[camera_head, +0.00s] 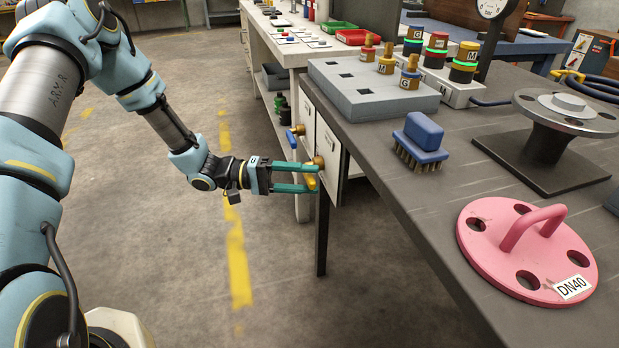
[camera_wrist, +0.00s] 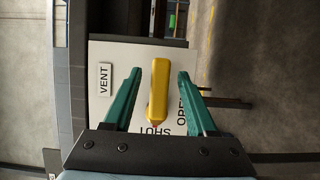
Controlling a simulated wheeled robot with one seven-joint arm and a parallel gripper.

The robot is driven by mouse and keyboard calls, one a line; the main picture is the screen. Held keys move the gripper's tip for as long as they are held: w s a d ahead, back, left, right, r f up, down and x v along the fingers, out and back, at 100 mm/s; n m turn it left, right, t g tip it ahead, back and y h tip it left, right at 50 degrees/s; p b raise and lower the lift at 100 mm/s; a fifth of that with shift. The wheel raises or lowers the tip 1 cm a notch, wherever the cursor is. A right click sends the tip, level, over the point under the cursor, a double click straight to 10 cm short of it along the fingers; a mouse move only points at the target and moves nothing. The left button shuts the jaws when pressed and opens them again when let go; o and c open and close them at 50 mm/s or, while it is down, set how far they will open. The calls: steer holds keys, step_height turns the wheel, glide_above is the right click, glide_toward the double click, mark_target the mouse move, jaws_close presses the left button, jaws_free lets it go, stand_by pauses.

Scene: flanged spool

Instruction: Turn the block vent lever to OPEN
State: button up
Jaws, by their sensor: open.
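The vent lever (camera_wrist: 158,90) is yellow and sits on a white plate (camera_wrist: 112,52) marked VENT. In the wrist view its lower end is by a partly hidden label that seems to read SHUT; a partly covered OPEN label lies to the right. My gripper (camera_wrist: 160,73) is open, with one green finger on each side of the lever and a visible gap to both.
The bench top (camera_head: 400,150) overhangs nearby and holds a pink DN40 flange (camera_head: 525,250), a brush (camera_head: 420,140) and a flanged spool (camera_head: 545,130). Open floor lies left.

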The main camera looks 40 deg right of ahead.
steer(key=shift+s+d, duration=0.35)
steer(key=shift+s, duration=0.05)
jaws_close()
stand_by(1.3)
